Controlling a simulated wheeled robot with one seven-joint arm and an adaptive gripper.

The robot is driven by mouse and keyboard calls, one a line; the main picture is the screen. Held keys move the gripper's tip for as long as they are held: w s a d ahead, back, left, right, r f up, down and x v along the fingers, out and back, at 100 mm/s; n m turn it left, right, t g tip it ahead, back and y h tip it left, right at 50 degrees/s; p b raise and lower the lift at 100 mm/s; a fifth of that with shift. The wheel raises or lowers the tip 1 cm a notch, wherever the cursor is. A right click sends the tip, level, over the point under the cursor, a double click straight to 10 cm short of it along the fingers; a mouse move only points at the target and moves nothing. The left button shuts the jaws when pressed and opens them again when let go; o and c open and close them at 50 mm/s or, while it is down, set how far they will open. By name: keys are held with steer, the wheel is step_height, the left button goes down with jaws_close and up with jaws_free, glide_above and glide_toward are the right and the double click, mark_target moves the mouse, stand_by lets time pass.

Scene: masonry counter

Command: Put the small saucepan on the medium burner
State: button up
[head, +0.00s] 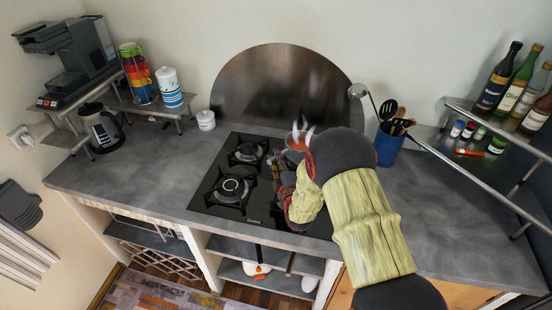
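A copper-red vessel (296,142), perhaps the small saucepan, shows at the back of the black gas hob (213,200), mostly hidden behind my arm. Two burners are clear to see on the hob's left side: a rear one (247,152) and a front one (233,187). Both are bare. The right part of the hob is covered by my arm. My gripper (274,163) is over the middle of the hob, just left of the arm's wrist. Its fingers are small and cluttered, so I cannot tell whether they hold anything.
A dark round-topped splashback (270,85) stands behind the hob. A blue utensil pot (388,148) is to the right, near a bottle rack (480,135). A white jar (206,120) and a coffee machine (75,60) are left. The left counter (150,170) is mostly free.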

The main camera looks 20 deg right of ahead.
steer(key=o, duration=0.5)
steer(key=shift+f, duration=0.2)
steer(key=s+a, duration=0.1)
steer(key=s, duration=1.1)
step_height(320, 180, up, 10)
steer(key=s+a+m+g+b, duration=0.2)
steer(key=a+m+g, duration=0.1)
steer(key=m+g, duration=0.35)
steer(key=s+a+r+m+g, duration=0.1)
steer(key=s+m+g, duration=0.1)
steer(key=s, duration=0.7)
steer(key=s+a+r+m+g+y+b, duration=0.1)
steer(key=s+a+r+m+g, duration=0.1)
steer(key=s, duration=0.7)
steer(key=s+a+r+m+g+b, duration=0.1)
steer(key=s+r+m+g, duration=0.1)
steer(key=s, duration=0.7)
steer(key=shift+s+a+r+m+y, duration=0.2)
steer(key=shift+r+m+y, duration=0.1)
steer(key=shift+m, duration=0.35)
